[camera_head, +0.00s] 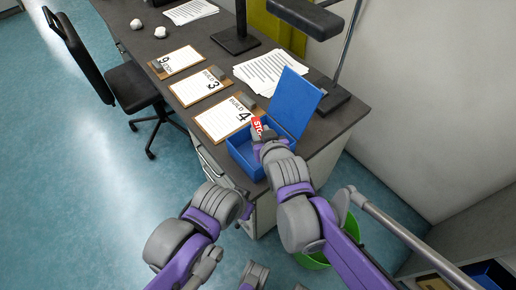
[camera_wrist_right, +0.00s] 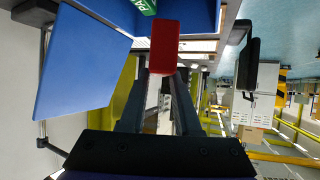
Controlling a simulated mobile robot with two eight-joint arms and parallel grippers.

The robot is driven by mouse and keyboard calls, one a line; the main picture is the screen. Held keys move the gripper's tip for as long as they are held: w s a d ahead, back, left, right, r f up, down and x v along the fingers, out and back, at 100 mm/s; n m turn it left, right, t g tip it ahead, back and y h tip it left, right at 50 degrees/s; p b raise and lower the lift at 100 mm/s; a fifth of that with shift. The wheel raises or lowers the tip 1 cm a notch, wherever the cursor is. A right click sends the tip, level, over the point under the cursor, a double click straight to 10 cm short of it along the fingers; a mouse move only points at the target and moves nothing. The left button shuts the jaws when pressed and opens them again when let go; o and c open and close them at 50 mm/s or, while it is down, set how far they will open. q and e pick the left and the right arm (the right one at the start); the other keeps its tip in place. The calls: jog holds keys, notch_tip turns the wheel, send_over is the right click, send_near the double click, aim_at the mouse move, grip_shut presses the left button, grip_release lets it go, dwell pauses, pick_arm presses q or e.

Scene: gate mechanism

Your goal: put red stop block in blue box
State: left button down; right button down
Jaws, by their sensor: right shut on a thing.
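The red stop block (camera_head: 257,125) shows white lettering in the head view. In the right wrist view the red block (camera_wrist_right: 164,45) sits at the fingertips of my right gripper (camera_wrist_right: 163,74), which is shut on it. In the head view my right gripper (camera_head: 267,141) is over the blue box (camera_head: 236,156), near its back edge. The box stands open on the desk corner, its blue lid (camera_head: 294,103) raised. I cannot tell whether the block touches the box. My left arm is low in the head view; its fingers cannot be made out.
A green lettered block (camera_wrist_right: 145,5) shows at the top of the wrist view, against blue. Clipboards (camera_head: 222,122) and paper sheets (camera_head: 270,72) lie on the desk (camera_head: 195,42). A lamp base (camera_head: 330,97) stands behind the lid. A chair (camera_head: 130,86) stands at the left.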

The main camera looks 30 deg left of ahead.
jog(key=a, duration=0.2)
jog(key=b, duration=0.2)
send_over(254, 164)
notch_tip(254, 164, down, 5)
jog(key=shift+f+b, duration=0.55)
jog(key=shift+f, duration=1.6)
jog(key=shift+f, duration=0.1)
jog(key=shift+d+f+b, duration=0.1)
jog(key=shift+f+b, duration=0.3)
jog(key=shift+f, duration=0.15)
jog(key=c, duration=0.9)
grip_release()
